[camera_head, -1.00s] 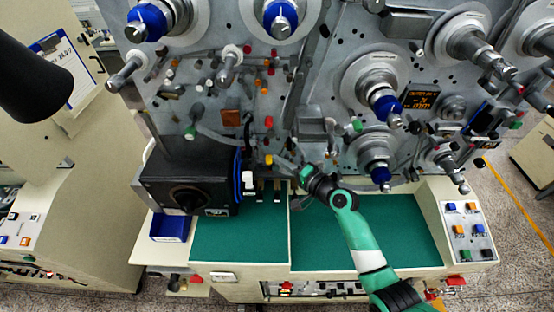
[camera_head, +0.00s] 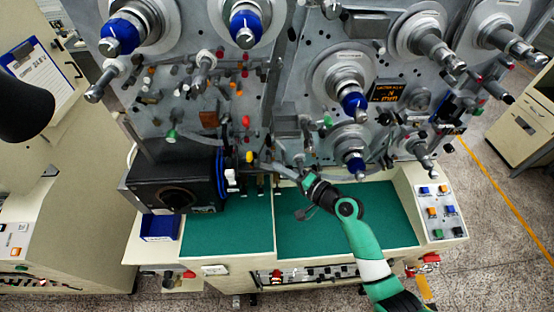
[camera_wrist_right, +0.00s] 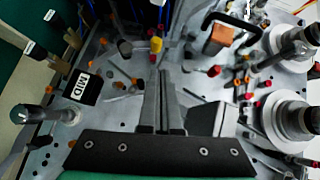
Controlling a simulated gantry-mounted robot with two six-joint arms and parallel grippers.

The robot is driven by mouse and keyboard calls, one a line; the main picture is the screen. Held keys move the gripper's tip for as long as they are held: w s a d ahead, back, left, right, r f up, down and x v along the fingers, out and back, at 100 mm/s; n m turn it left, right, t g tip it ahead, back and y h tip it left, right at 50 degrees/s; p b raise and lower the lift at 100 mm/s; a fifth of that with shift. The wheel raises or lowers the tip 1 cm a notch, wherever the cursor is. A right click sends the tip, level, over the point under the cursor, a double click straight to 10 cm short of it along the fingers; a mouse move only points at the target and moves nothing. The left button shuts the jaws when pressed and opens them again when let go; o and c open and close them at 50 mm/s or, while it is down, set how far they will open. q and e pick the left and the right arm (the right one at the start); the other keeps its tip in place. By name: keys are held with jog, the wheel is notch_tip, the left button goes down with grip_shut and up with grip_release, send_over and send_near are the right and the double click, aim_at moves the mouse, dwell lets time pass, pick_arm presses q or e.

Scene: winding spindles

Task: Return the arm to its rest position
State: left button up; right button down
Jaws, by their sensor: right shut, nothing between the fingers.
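My right arm, green and white, comes in from the lower right in the head view. Its gripper (camera_head: 283,171) is in front of the winding machine (camera_head: 290,95), above the green work surface (camera_head: 345,225). In the right wrist view its two grey fingers (camera_wrist_right: 161,80) lie together, shut and empty. They point toward a yellow and red knob (camera_wrist_right: 156,45) on the machine's face. Whether the fingertips touch anything cannot be told. My left gripper is not in view.
Blue-tipped spindles (camera_head: 246,28) and grey rollers (camera_head: 440,48) stick out of the machine. A black box (camera_head: 175,185) stands left of the gripper, with a blue bin (camera_head: 160,227) below it. A button panel (camera_head: 440,212) is at the right. The green surface is mostly clear.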

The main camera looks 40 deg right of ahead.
jog(key=shift+s+r, duration=0.1)
jog(key=shift+s, duration=0.45)
jog(key=w+a+r+n+t+y, duration=0.1)
jog(key=a+r+n+t+y, duration=0.3)
jog(key=r, duration=0.7)
jog(key=a+r+n+g+h, duration=0.1)
jog(key=a+r+n, duration=0.1)
jog(key=a+r, duration=0.65)
jog(key=w+a+r+n+t+y, duration=0.15)
jog(key=r+n, duration=0.25)
jog(key=r, duration=0.9)
jog(key=s+a+r+n+t+y, duration=0.1)
jog(key=s+a+r+n, duration=0.1)
jog(key=s+r, duration=0.3)
jog(key=s+a+r+n+t+y, duration=0.1)
jog(key=s+r+n+t, duration=0.1)
jog(key=r, duration=0.5)
jog(key=s+d+r+n+t+h, duration=0.1)
jog(key=s+d+r+t+h, duration=0.3)
jog(key=s+r+h, duration=0.3)
jog(key=shift+s+d+r+p, duration=0.35)
jog(key=shift+s+r, duration=0.15)
jog(key=shift+s, duration=0.65)
